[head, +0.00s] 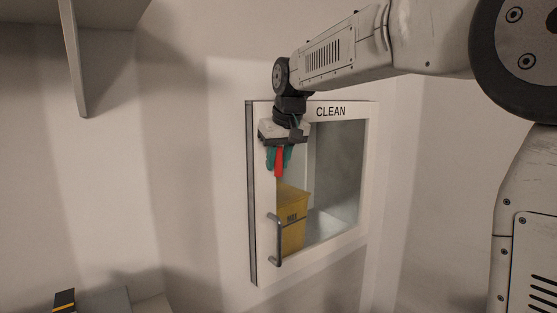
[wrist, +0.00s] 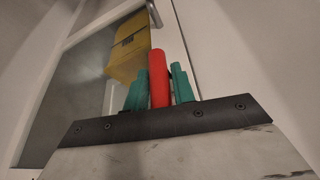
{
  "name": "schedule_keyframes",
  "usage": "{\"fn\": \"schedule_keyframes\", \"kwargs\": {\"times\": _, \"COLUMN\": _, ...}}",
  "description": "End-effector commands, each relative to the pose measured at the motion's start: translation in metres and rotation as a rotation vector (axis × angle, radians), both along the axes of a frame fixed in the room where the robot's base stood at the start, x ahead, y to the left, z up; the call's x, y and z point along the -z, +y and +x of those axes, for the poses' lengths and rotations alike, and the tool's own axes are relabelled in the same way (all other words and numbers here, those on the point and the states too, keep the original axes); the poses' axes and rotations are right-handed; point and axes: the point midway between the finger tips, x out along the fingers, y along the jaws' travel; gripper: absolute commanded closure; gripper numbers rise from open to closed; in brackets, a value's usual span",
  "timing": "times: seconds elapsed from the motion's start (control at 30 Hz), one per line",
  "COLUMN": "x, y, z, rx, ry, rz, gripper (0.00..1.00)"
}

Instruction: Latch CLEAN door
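The CLEAN door (head: 263,205) is a white framed door with a glass window, on the wall ahead. It looks shut or nearly so; I cannot tell whether its left edge is flush. A metal bar handle (head: 277,242) is low on its left side. My gripper (head: 279,160) points down in front of the door's upper left part. Its green fingers stand close on both sides of a red bar (head: 279,163), and it looks shut on it. The red bar also shows between the fingers in the wrist view (wrist: 158,78). Whether the bar joins the door is hidden.
A yellow box (head: 293,208) stands behind the glass; it also shows in the wrist view (wrist: 129,47). A shelf (head: 75,60) hangs at upper left. A dark item with yellow bands (head: 64,301) is at lower left. The wall left of the door is clear.

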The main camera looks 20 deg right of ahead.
Motion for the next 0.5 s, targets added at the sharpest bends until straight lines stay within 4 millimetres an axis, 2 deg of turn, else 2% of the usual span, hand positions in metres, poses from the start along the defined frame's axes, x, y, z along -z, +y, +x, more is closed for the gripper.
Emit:
{"fn": "schedule_keyframes", "kwargs": {"times": 0.03, "x": -0.0001, "y": -0.0007, "z": 0.0000, "rx": 0.001, "ry": 0.000, "rz": -0.002, "gripper": 0.92}}
{"fn": "schedule_keyframes", "kwargs": {"times": 0.07, "x": -0.0002, "y": -0.0008, "z": 0.0001, "rx": 0.001, "ry": -0.001, "rz": -0.002, "gripper": 1.00}}
{"fn": "schedule_keyframes", "kwargs": {"times": 0.5, "x": -0.0004, "y": -0.0040, "z": 0.0009, "rx": 0.005, "ry": 0.016, "rz": 0.054, "gripper": 1.00}}
